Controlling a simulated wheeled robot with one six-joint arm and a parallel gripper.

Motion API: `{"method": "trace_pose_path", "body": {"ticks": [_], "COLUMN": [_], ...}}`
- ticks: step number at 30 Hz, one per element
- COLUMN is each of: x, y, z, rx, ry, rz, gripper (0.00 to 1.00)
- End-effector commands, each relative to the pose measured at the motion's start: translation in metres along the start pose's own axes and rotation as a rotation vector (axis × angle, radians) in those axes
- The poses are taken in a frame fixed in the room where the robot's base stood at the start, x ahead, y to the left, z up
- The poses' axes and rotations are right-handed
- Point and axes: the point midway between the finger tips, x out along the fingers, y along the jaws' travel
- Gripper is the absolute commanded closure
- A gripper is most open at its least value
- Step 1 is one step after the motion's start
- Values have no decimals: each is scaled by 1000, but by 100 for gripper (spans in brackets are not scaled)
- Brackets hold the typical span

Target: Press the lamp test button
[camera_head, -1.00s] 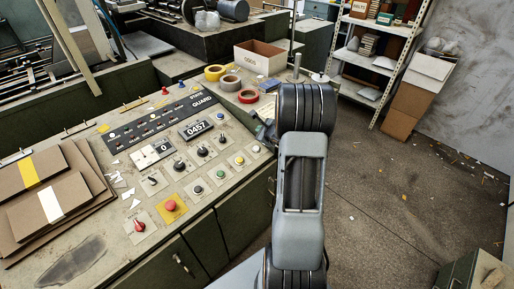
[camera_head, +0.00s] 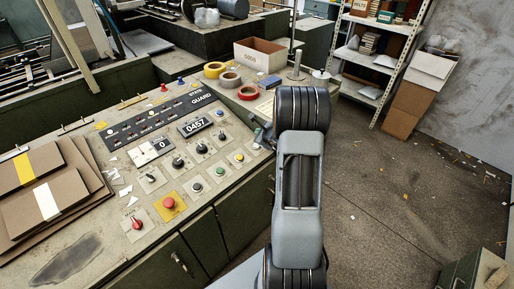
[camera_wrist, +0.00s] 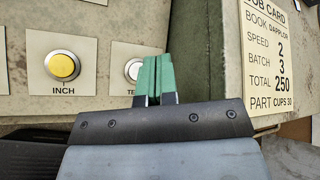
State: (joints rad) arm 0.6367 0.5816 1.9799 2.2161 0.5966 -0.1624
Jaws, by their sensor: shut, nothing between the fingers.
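In the wrist view a white round button (camera_wrist: 133,69) sits on a pale plate with a label starting "TE"; my gripper covers the rest of the label. My gripper (camera_wrist: 158,62), with green fingertips, is shut and empty, just right of this button. I cannot tell how high the tips are above the panel. In the head view the white button (camera_head: 256,145) is at the right end of the lower button row, and my arm hides most of the gripper.
A yellow INCH button (camera_wrist: 62,66) is left of the white one. A job card (camera_wrist: 283,50) lies to the right. The panel also carries a red mushroom button (camera_head: 169,203), dark knobs and a 0457 counter (camera_head: 196,127). Tape rolls (camera_head: 230,79) lie behind.

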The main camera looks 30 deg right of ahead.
Motion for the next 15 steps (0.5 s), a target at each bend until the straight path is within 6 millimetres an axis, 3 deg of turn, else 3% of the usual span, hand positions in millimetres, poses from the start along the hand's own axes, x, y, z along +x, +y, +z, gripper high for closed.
{"method": "trace_pose_path", "body": {"ticks": [6, 15], "x": [23, 35], "y": [18, 26], "z": [-18, -25], "rx": [-1, -2], "ry": [-1, -1], "rz": [0, 1], "gripper": [100, 100]}}
